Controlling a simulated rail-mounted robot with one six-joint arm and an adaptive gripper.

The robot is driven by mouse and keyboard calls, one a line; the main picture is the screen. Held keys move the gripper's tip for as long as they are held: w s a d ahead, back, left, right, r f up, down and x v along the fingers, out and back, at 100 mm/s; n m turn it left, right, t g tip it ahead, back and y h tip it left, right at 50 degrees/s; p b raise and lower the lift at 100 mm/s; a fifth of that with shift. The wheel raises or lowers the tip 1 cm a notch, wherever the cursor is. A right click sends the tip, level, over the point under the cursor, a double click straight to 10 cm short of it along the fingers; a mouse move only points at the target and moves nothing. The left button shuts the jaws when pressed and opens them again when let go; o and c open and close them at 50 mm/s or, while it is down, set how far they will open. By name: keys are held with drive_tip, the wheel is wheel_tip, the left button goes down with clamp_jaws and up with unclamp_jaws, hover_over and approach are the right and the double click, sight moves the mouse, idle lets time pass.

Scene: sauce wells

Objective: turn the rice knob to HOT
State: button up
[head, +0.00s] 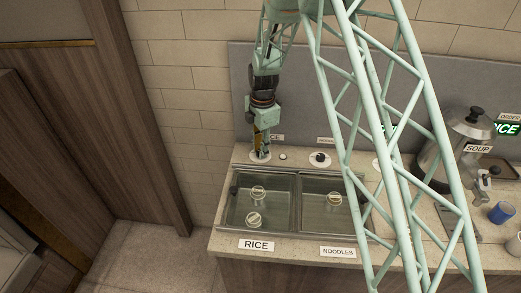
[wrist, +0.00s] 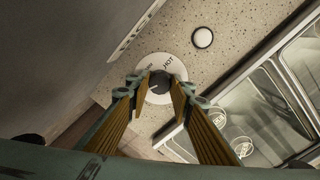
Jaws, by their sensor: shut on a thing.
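The rice knob (wrist: 159,83) is a dark round knob on a white dial plate (wrist: 183,70), seen in the wrist view. The word HOT is printed on the dial at its upper right, and another word beside it to the left is hard to read. My gripper (wrist: 160,88) is shut on the rice knob, with one finger on each side of it. In the head view my gripper (head: 261,150) points straight down onto the white dial plate (head: 260,158) behind the RICE well, and hides the knob. The knob's pointer direction cannot be made out clearly.
The RICE well (head: 237,205) and NOODLES well (head: 342,180) sit in the counter in front. A small round button (wrist: 202,38) lies right of the dial. Another knob (head: 320,158) stands further right. A soup pot (head: 469,132) and blue cup (head: 501,212) are at the right.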

drive_tip(key=shift+m, duration=0.4)
drive_tip(key=m+b, duration=0.1)
drive_tip(key=m, duration=0.5)
drive_tip(key=shift+a, duration=0.1)
drive_tip(key=m, duration=0.7)
drive_tip(key=shift+h+b, duration=0.3)
drive_tip(key=shift+h, duration=0.1)
drive_tip(key=m, duration=0.3)
drive_tip(key=shift+m, duration=0.4)
drive_tip(key=m, duration=0.3)
drive_tip(key=shift+m+b, duration=0.3)
drive_tip(key=shift+m, duration=0.1)
drive_tip(key=m, duration=0.6)
drive_tip(key=shift+w+g, duration=0.1)
drive_tip(key=shift+g, duration=0.3)
drive_tip(key=shift+m, duration=0.3)
drive_tip(key=o, duration=0.9)
